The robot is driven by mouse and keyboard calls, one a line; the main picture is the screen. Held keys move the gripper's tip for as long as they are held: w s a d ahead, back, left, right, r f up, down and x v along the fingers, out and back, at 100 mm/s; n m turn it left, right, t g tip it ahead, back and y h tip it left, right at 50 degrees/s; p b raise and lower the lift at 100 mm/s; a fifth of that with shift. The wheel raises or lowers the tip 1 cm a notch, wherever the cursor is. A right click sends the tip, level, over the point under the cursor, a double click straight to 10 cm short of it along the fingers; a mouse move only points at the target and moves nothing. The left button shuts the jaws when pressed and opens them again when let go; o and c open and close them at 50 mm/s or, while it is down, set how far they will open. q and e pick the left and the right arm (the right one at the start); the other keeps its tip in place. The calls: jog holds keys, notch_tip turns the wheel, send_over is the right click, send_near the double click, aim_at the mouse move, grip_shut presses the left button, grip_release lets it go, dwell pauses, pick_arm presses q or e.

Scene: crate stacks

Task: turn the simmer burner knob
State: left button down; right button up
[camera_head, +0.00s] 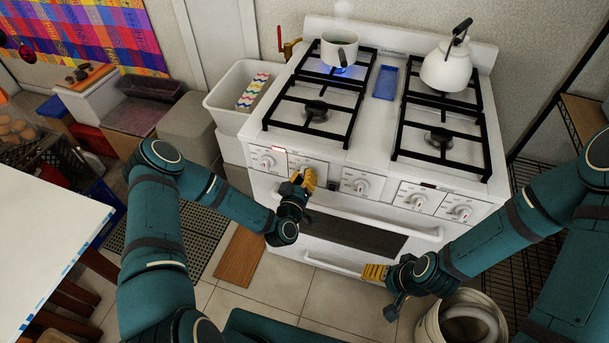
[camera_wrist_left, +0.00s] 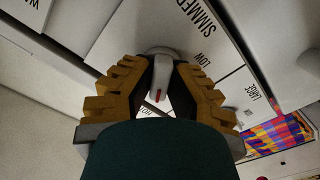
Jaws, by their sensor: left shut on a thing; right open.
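The simmer burner knob is white with a red mark and stands between the yellow fingers of my left gripper in the left wrist view, where the knob (camera_wrist_left: 160,80) is beside a panel lettered SIMMER, LOW and LARGE. My left gripper (camera_head: 303,180) is shut on this knob at the stove front, second knob place from the left. It also shows in the left wrist view (camera_wrist_left: 157,88). In the head view the gripper hides most of the knob. My right gripper (camera_head: 374,272) is open and empty, low in front of the oven door.
The white stove (camera_head: 375,150) has other front knobs, one to the left (camera_head: 267,162) and several to the right (camera_head: 361,186). A pot (camera_head: 338,48) sits over a blue flame at the back left. A white kettle (camera_head: 446,68) stands back right. A bucket (camera_head: 430,325) is on the floor.

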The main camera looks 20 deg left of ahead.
pick_arm(q)
jog(key=m, duration=0.3)
jog(key=shift+w+r+m, duration=0.2)
jog(key=shift+m, duration=0.2)
jog(key=shift+m+b, duration=0.55)
jog(key=shift+m, duration=1.05)
jog(key=c, duration=1)
grip_release()
jog(key=shift+o, duration=0.3)
jog(key=shift+f, duration=0.15)
jog(key=s, duration=1.2)
jog(key=shift+a, duration=0.2)
